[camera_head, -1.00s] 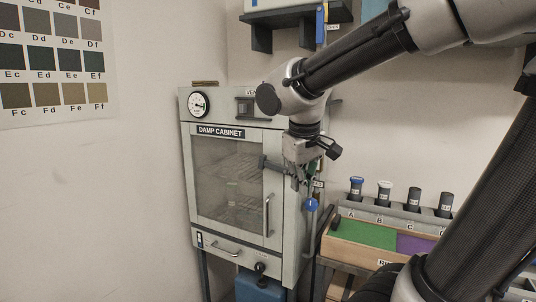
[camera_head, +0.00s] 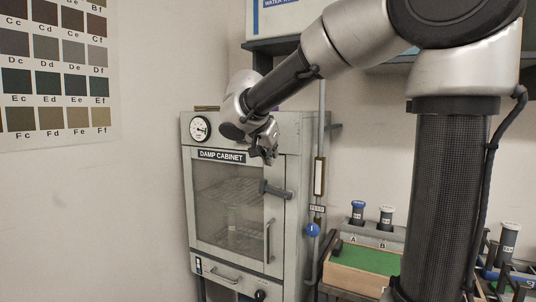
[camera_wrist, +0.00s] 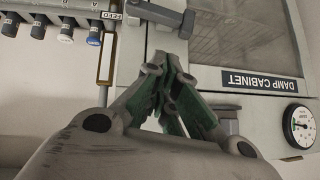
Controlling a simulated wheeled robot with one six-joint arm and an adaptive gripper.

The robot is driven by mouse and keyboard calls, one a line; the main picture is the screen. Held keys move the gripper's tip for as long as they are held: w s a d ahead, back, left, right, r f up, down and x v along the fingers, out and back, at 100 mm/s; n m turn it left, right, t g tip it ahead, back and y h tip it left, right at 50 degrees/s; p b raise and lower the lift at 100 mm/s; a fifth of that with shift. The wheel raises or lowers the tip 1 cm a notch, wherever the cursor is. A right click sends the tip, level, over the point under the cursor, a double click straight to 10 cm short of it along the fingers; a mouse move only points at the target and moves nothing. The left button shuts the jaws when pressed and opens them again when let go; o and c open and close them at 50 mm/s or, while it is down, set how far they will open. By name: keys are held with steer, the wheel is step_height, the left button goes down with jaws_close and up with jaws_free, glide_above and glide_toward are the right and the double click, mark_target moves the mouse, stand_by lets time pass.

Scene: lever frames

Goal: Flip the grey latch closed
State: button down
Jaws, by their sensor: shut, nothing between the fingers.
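The grey latch (camera_head: 275,189) is a dark bar on the damp cabinet (camera_head: 296,235), at the right edge of its glazed door. It lies roughly horizontal, with a thicker block at its left end. In the wrist view the latch (camera_wrist: 165,16) is at the top, beyond my fingertips. My gripper (camera_head: 266,157) is shut and empty, in front of the cabinet's upper part, above the latch in the head view. In the wrist view my gripper (camera_wrist: 168,62) has its fingertips together, apart from the latch in the picture. The cabinet door appears shut.
A vertical door handle (camera_head: 268,241) is below the latch. A blue round knob (camera_head: 312,230) is on a pipe right of the cabinet. A bottle rack (camera_head: 372,228) and green-topped box (camera_head: 365,258) stand further right. A shelf (camera_head: 275,46) is above.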

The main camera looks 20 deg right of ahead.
glide_above(271, 186)
steer(key=s, duration=0.3)
steer(key=f, duration=0.4)
steer(key=shift+w+f, duration=0.1)
steer(key=shift+w, duration=0.15)
steer(key=f, duration=0.3)
steer(key=shift+w+a, duration=0.2)
steer(key=shift+w, duration=0.05)
steer(key=shift+f, duration=0.35)
steer(key=shift+a, duration=0.1)
steer(key=shift+w+a+f+n+g+h, duration=0.15)
steer(key=shift+w+a+f+g, duration=0.1)
steer(key=shift+f, duration=0.25)
steer(key=shift+w+a+f+n+g+h, duration=0.1)
steer(key=shift+w+f+n+g+h, duration=0.1)
steer(key=shift+f, duration=0.25)
